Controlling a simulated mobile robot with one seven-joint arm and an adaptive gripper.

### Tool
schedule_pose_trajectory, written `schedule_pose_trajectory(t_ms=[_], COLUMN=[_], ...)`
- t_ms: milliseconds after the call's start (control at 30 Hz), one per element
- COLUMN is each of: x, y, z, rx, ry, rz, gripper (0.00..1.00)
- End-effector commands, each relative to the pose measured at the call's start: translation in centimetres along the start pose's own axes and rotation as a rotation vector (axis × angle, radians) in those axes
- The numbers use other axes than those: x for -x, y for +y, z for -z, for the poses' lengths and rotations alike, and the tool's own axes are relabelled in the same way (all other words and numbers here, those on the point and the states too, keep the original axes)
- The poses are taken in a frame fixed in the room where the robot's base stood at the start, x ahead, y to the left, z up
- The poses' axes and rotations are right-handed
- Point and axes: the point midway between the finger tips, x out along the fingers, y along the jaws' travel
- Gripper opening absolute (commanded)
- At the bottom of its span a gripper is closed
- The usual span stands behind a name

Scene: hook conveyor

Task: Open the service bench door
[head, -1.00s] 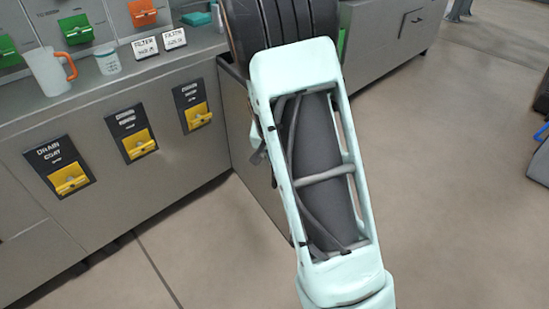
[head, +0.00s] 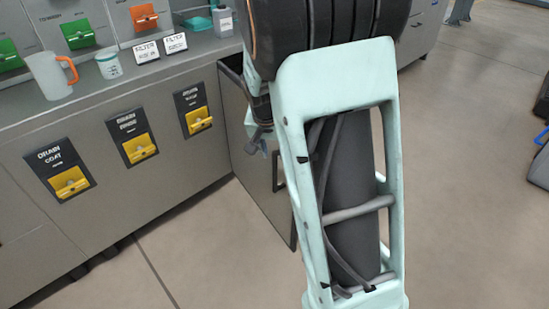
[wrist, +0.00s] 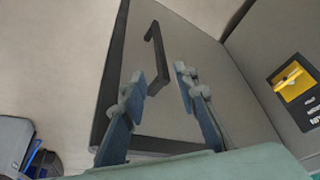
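The service bench door is a grey panel (head: 250,165) with dark edges. It stands swung out from the bench front, at a wide angle to it. Its dark bar handle (head: 278,172) is near the free edge, partly behind my arm. In the wrist view the door face (wrist: 200,60) fills the middle, with the handle (wrist: 153,50) upright on it. My gripper (wrist: 161,72) is open, a finger either side of the handle's lower end in the picture. I cannot tell whether a finger touches it. In the head view my arm hides most of the gripper.
The bench front (head: 100,215) carries several yellow levers (head: 139,147) on dark plates. A mug (head: 50,75), a cup (head: 108,63) and two filter signs (head: 147,52) stand on its top. Open floor (head: 460,200) lies to the right.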

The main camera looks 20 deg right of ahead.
Motion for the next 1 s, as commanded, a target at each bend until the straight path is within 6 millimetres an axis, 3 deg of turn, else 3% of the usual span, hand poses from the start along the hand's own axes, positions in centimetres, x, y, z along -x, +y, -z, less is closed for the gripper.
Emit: schedule_pose_trajectory(t_ms=[233, 833, 1000], x=[3.0, 3.6, 5.6], y=[0.1, 0.0, -1.3], z=[-0.1, 0.0, 1.0], rx=[0.000, 0.000, 0.015], ry=[-0.001, 0.000, 0.025], rz=[-0.001, 0.000, 0.034], gripper=[0.28, 0.28, 0.28])
